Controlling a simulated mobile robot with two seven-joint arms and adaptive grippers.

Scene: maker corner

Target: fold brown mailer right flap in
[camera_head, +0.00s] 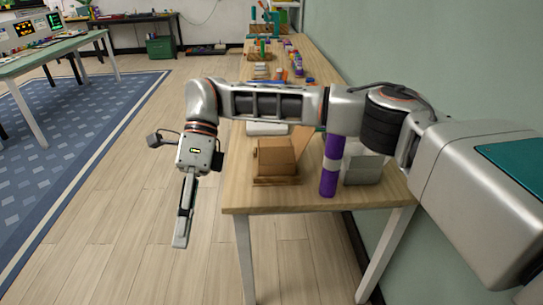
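The brown mailer (275,158) stands near the front end of the wooden table, below my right arm. My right gripper (181,240) hangs pointing down over the floor, left of the table and apart from the mailer. Its fingers show edge-on, so I cannot tell whether they are open or shut. My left gripper is not in view.
A white item (267,129) lies behind the mailer. The table's front edge (310,202) is clear. Several items crowd the table's far end.

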